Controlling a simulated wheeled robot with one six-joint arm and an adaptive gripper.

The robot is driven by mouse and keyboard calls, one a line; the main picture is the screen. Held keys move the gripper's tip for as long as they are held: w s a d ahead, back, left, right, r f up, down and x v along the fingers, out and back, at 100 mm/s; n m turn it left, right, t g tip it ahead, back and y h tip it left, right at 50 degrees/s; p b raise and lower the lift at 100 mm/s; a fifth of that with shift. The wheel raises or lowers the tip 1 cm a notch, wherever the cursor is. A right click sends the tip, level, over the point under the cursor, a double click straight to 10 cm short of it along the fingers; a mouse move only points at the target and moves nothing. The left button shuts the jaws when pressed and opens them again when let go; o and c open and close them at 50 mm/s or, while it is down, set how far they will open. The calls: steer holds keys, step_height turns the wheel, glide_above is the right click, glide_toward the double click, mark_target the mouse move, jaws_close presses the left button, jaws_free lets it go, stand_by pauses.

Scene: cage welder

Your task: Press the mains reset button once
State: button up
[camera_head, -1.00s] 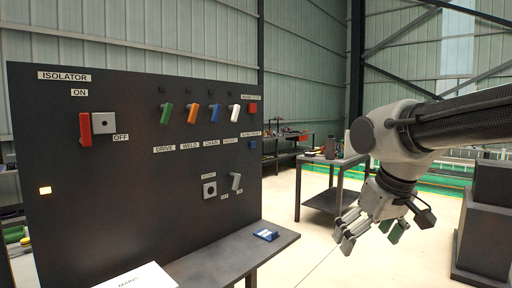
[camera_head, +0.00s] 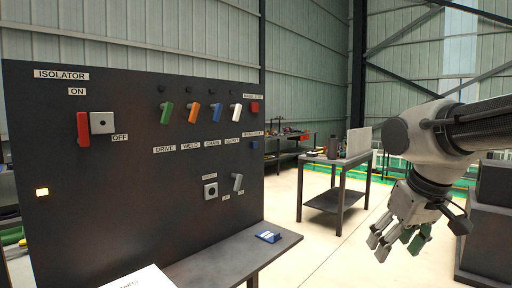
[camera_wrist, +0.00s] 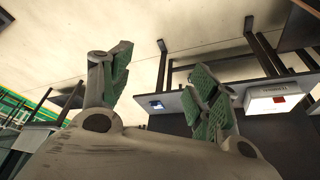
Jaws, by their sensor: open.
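The mains reset button is a small blue square (camera_head: 254,145) at the right edge of the dark panel (camera_head: 120,200), under a small label. A red square button (camera_head: 255,107) sits above it, under another label. My gripper (camera_head: 392,250) hangs at the right of the head view, open and empty, pointing down and well apart from the panel. In the wrist view my gripper (camera_wrist: 160,85) shows its two green-padded fingers spread, with nothing between them.
The panel carries a red isolator handle (camera_head: 83,129), several coloured levers and a grey lever (camera_head: 238,182). A shelf (camera_head: 215,262) juts out below with a blue item (camera_head: 268,237) on it. A table (camera_head: 335,170) stands behind. Floor between panel and arm is clear.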

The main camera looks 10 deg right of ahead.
jaws_close()
stand_by(1.2)
